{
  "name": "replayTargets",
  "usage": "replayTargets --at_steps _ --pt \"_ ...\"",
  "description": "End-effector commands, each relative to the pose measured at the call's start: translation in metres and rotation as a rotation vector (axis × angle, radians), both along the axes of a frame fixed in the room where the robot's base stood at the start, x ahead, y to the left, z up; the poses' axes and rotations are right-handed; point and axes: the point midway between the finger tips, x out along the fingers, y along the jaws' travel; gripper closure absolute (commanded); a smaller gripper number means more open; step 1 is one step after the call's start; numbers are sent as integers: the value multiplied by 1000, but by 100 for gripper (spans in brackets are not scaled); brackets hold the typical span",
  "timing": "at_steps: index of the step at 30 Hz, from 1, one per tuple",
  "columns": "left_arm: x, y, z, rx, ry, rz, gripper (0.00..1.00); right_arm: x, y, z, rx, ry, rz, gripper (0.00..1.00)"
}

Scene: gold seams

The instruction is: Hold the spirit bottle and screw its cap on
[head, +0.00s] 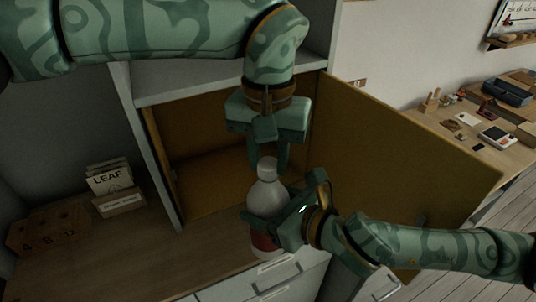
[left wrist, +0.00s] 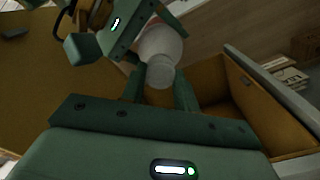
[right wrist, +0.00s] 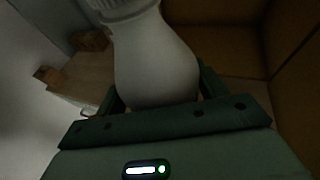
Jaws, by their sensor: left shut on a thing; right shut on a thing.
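The spirit bottle (head: 268,198) is pale and translucent with a red lower part, and stands upright near the front edge of the wooden counter. My right gripper (head: 275,206) is shut on its body from the right; the right wrist view shows the bottle (right wrist: 155,60) between the fingers. The white cap (head: 267,164) is at the bottle's top. My left gripper (head: 268,158) points down from above, shut on the cap, which also shows between its fingers in the left wrist view (left wrist: 160,76). I cannot tell how far the cap is threaded.
An open ochre cabinet door (head: 410,150) stands to the right, behind my right arm. Card boxes (head: 118,200) and a wooden block with letters (head: 48,228) sit on the counter at left. A desk (head: 490,125) with small items is at far right.

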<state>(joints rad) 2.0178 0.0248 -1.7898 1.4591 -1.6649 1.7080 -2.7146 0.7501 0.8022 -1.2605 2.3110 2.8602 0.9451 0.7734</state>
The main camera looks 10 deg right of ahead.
Motion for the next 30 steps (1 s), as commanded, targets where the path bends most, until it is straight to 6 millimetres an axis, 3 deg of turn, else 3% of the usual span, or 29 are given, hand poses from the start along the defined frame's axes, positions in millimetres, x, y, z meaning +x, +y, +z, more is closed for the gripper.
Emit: replayTargets --at_steps 4,12,13,15,25,30 --pt "3 1 1 1 -6 -140 90 0 0 2 1 -4 2 93" --pt "3 2 1 1 -7 -154 90 0 0 1 1 -3 2 93" --pt "3 2 1 1 -7 -153 67 0 0 1 1 -3 2 93" --pt "3 2 1 1 -7 -153 48 -1 0 1 1 -3 3 93" --pt "2 1 2 0 -4 -154 48 0 0 2 2 -5 2 93" --pt "2 0 19 -1 -7 -155 48 0 0 2 2 -5 2 93"
